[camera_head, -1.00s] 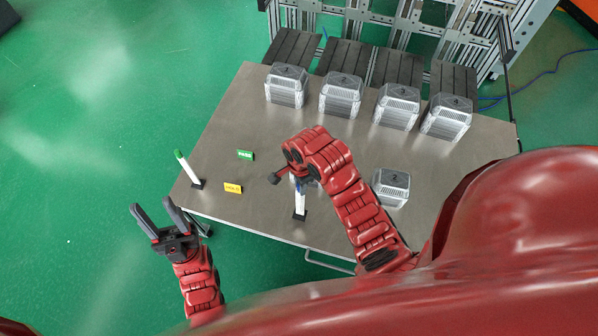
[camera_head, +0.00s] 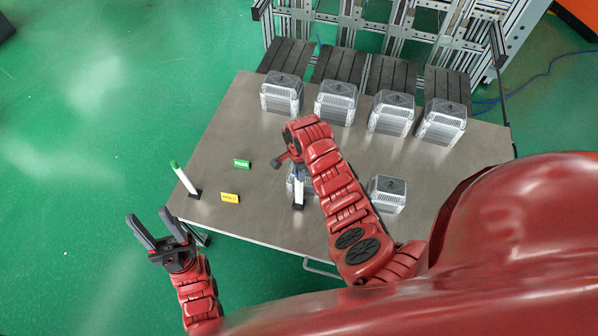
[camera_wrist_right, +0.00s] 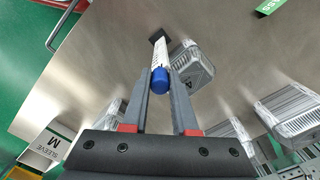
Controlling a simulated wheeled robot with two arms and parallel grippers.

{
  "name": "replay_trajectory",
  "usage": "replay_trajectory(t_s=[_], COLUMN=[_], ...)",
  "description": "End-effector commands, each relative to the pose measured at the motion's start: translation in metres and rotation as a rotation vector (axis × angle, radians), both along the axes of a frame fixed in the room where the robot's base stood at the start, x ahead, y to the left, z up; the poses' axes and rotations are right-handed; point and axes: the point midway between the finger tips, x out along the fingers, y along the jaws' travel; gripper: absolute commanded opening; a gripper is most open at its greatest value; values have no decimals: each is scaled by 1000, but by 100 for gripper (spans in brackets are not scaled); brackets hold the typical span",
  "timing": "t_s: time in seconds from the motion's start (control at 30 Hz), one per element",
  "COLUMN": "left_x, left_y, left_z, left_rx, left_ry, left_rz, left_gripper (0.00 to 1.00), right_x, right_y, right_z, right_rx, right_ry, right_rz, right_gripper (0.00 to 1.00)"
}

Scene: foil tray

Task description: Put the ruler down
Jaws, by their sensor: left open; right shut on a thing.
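I see no clear ruler. My right gripper (camera_wrist_right: 163,72) is shut on a white stick (camera_wrist_right: 159,55) with a blue cap and a black foot. In the head view the stick (camera_head: 298,192) hangs foot-down over the middle of the table. I cannot tell whether the foot touches the table. My right fingertips are partly hidden by the arm in the head view. A similar white stick with a green cap (camera_head: 184,177) stands tilted on a black foot at the table's left edge. My left gripper (camera_head: 158,232) is open and empty, off the table's front left corner.
On the metal table (camera_head: 240,110), several clear boxes line the back; one box (camera_head: 388,194) is at the right. Another box (camera_wrist_right: 193,62) is beside the held stick.

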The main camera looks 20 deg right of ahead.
Motion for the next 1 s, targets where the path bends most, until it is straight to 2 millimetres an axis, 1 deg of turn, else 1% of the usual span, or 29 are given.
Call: replay_trajectory(t_s=[0.07,0.17,0.37,0.47,0.5,0.63,0.67,0.9,1.0], left_x=[0,0,0,0,0,0,0,0,0], left_y=[0,0,0,0,0,0,0,0,0], left_z=[5,5,4,2,3,3,3,3,4], left_rx=[0,0,0,0,0,0,0,0,0], left_ry=[0,0,0,0,0,0,0,0,0], left_rz=[0,0,0,0,0,0,0,0,0], left_gripper=[50,50,50,50,50,50,50,50,50], right_x=[-1,-1,0,0,0,0,0,-1,0], right_y=[0,0,0,0,0,0,0,0,0], right_z=[-4,-8,-8,-11,-11,-11,-11,-10,-7], right_rx=[-1,-1,-1,0,0,0,0,0,-1], right_ry=[4,1,0,0,0,0,0,0,-1], right_rz=[1,1,1,0,1,1,1,1,1], right_gripper=[0,0,0,0,32,55,56,56,56])
